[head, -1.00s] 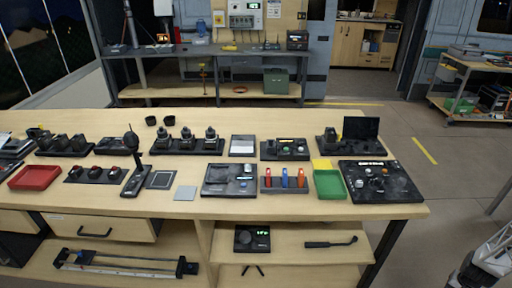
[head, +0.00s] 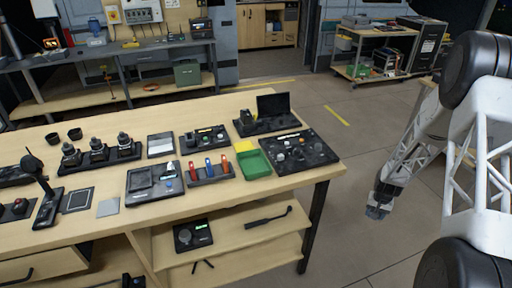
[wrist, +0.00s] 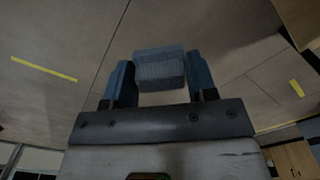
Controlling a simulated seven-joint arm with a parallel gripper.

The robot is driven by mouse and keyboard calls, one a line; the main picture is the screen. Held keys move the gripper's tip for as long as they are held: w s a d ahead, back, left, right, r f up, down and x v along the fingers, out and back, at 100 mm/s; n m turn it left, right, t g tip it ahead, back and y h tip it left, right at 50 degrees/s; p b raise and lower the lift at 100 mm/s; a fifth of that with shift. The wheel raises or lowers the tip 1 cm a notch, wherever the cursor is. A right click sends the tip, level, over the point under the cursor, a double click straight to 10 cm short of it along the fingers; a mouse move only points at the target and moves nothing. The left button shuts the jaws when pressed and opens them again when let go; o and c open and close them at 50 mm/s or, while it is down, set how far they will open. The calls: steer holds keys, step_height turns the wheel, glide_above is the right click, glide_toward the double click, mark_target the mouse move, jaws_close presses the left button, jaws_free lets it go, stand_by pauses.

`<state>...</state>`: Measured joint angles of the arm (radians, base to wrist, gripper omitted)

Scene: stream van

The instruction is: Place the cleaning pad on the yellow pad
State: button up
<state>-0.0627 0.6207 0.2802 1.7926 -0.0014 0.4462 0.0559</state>
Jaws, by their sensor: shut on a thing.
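My gripper (head: 378,208) hangs over the floor to the right of the workbench, apart from it. In the wrist view, its two blue fingers are shut on a grey-blue block with a fabric-like face, which looks like the cleaning pad (wrist: 160,70). In the head view the held pad is too small to make out clearly. The yellow pad (head: 244,147) lies on the workbench behind the green tray (head: 252,165), near the right end. Its top looks bare.
The workbench (head: 230,207) carries a black panel with knobs (head: 300,150) right of the green tray, a rack of coloured handles (head: 210,171) left of it, and a black stand with an upright screen (head: 272,108) behind. Open floor lies between bench and arm.

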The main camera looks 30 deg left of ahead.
steer(key=a+r, duration=0.7)
steer(key=r, duration=0.4)
steer(key=a+r, duration=0.8)
steer(key=r, duration=0.4)
steer(key=a+r, duration=0.8)
steer(key=r, duration=0.4)
steer(key=shift+w, duration=0.3)
steer(key=s+a+f+n, duration=0.1)
steer(key=s+a, duration=0.6)
steer(key=s+a+f+n, duration=0.1)
steer(key=s+a+n, duration=0.1)
steer(key=s+a, duration=0.6)
steer(key=s+a+f+n, duration=0.1)
steer(key=s+a, duration=0.7)
steer(key=shift+s+f+n, duration=0.15)
steer(key=shift+s+n, duration=0.05)
steer(key=shift+n, duration=0.1)
glide_above(244, 147)
steer(key=shift+a+f, duration=0.1)
steer(key=shift+f, duration=0.6)
